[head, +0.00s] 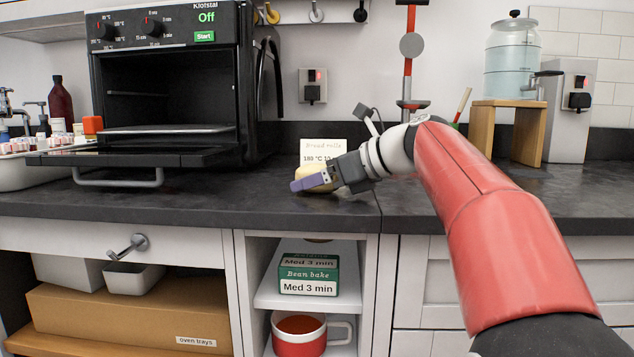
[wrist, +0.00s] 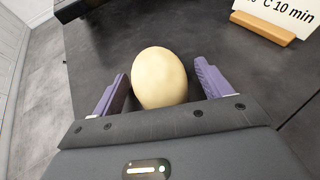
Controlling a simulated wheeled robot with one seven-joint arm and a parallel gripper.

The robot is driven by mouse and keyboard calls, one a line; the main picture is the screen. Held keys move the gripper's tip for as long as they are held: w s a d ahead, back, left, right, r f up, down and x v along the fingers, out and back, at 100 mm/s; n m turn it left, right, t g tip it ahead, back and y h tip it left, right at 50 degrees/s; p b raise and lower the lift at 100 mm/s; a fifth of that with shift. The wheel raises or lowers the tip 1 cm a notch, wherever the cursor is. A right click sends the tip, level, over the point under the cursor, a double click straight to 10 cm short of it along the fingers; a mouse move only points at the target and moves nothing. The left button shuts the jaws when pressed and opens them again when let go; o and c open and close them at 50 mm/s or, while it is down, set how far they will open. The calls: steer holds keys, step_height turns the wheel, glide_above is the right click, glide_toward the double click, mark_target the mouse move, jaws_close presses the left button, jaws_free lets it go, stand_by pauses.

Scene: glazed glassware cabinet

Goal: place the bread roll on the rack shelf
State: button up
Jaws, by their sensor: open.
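The bread roll (wrist: 160,77) is pale yellow and rounded and rests on the dark worktop. In the wrist view it lies between the two purple fingertips of my gripper (wrist: 163,95), with a small gap on each side. In the head view the bread roll (head: 311,175) is partly hidden behind my gripper (head: 314,182). My gripper is open and low over the worktop. The rack shelf (head: 165,129) shows as a flat ledge inside the black oven, whose door is folded down. The oven display reads Off.
A card (head: 323,151) reading "Bread rolls" stands behind the roll. The lowered oven door (head: 130,157) juts over the worktop at left. A wooden stand (head: 508,130) with a water dispenser is at right. Below are a green box (head: 308,275) and a red mug (head: 299,344).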

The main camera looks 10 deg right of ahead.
steer(key=shift+w+a+f, duration=0.1)
steer(key=shift+w+a, duration=0.05)
steer(key=c, duration=1.1)
steer(key=shift+c, duration=0.2)
